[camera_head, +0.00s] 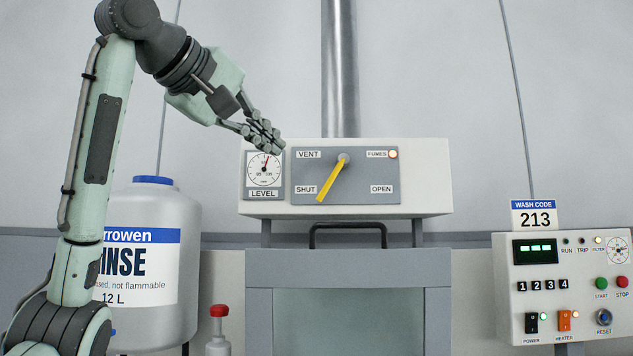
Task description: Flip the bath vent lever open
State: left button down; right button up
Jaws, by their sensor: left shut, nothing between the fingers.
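The vent lever (329,182) is a yellow bar on a grey plate (365,188) on the white box above the bath. It pivots at its upper right end and points down and left, toward the SHUT label (305,189). The OPEN label (381,189) is at the plate's lower right. My right gripper is not in view.
A round LEVEL gauge (264,170) sits left of the plate. A black handle (347,228) arches below the box. A large white rinse container (183,222) stands left, partly behind my arm. A control panel (516,283) is at right, under a WASH CODE 213 sign (535,216).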

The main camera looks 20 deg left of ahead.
pick_arm(q)
jog(key=p, duration=0.2)
send_near(324, 188)
jog(key=w, duration=0.1)
jog(key=x, duration=0.6)
jog(key=shift+s+f+p, duration=0.1)
jog(key=shift+f+p, duration=0.05)
jog(key=shift+p, duration=0.15)
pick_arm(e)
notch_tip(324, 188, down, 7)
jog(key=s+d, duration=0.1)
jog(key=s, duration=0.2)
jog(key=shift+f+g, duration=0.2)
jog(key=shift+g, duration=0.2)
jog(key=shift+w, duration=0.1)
